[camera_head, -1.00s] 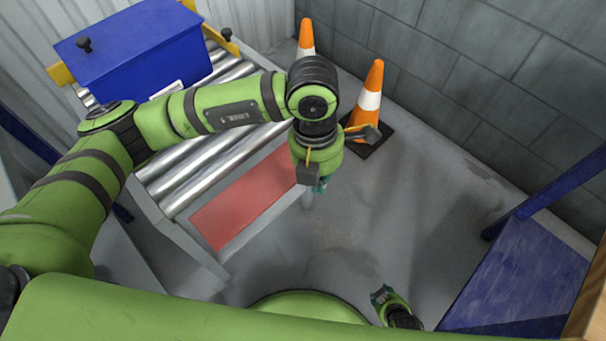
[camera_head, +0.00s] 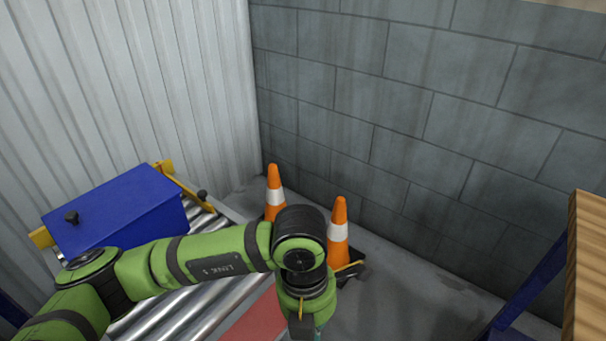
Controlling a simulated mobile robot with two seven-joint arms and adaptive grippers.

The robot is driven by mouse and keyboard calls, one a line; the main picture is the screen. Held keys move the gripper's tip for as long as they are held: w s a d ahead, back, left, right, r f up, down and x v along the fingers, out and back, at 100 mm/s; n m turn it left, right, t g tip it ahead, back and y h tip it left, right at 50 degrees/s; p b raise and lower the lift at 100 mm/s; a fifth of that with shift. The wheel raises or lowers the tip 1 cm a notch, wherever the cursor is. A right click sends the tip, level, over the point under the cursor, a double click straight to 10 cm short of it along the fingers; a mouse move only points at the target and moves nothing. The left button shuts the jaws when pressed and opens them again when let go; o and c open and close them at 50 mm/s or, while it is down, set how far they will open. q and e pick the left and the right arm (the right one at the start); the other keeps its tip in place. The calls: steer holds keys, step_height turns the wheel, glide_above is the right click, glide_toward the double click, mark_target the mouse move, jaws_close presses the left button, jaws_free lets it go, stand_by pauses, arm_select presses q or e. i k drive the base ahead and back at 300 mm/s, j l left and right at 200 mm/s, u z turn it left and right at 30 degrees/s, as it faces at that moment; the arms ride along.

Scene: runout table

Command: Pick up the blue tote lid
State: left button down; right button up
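A blue tote (camera_head: 135,232) stands on the roller table at the left. Its flat blue lid (camera_head: 120,203) is on top, with a black knob (camera_head: 71,217) near the left edge. My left arm reaches across in front of the tote. My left gripper (camera_head: 302,328) points down at the bottom edge, well to the right of the tote and apart from the lid. Its fingertips are cut off by the frame, so its opening does not show. My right gripper is out of view.
The rollers (camera_head: 185,305) run beside the tote, with a red panel (camera_head: 255,322) at their near end. Two orange cones, one far (camera_head: 273,185) and one near (camera_head: 339,250), stand behind my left gripper. A block wall (camera_head: 430,130) and corrugated wall (camera_head: 120,90) close the back.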

mark_target(77, 226)
steer(key=k, duration=1)
